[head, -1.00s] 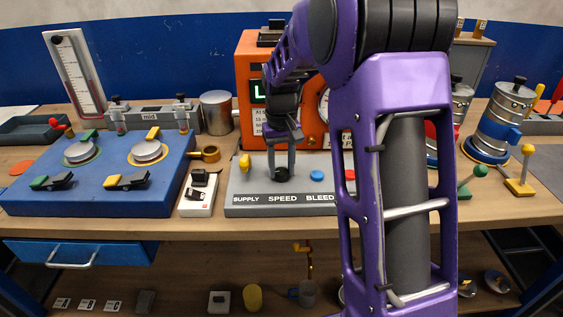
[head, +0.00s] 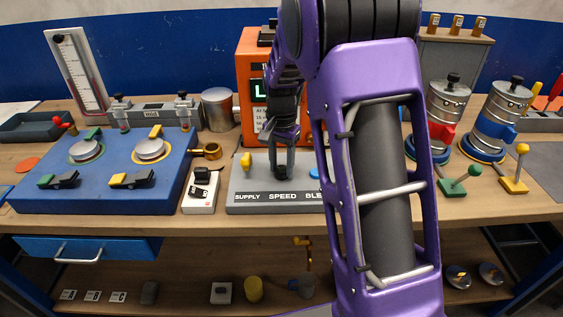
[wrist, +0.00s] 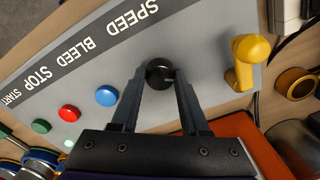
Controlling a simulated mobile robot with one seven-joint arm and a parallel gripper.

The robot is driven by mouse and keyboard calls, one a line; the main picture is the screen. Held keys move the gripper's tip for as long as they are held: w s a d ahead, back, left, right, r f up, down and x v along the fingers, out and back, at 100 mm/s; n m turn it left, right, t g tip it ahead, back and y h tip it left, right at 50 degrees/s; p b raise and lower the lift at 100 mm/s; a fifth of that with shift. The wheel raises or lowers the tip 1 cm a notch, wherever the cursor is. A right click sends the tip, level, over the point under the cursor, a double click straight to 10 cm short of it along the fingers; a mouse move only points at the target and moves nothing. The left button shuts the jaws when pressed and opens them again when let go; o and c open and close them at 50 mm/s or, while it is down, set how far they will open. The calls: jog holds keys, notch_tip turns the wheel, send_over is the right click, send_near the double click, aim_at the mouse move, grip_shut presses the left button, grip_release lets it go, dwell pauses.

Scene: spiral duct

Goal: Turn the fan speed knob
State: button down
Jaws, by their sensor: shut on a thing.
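The fan speed knob (wrist: 158,73) is a small round black knob on a grey control panel (wrist: 205,60), beside the word SPEED. In the head view the knob (head: 281,172) sits above the SPEED label, partly covered by my fingers. My gripper (wrist: 160,82) points down at the panel with a finger on either side of the knob, shut on it. In the head view my gripper (head: 282,165) comes down from behind my purple arm, which hides the right part of the panel.
A yellow supply handle (wrist: 246,62) stands beside the knob. Blue (wrist: 107,96), red (wrist: 69,113) and green (wrist: 40,126) buttons lie on the other side. An orange cabinet (head: 252,90) stands behind the panel. A white box with a black switch (head: 201,190) is left of it.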

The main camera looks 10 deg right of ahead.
aim_at(281, 169)
jog(key=shift+m, duration=0.4)
jog(key=shift+c, duration=2)
grip_release()
jog(key=shift+r, duration=0.1)
notch_tip(281, 169, up, 17)
jog(key=p, duration=0.2)
jog(key=shift+r, duration=0.15)
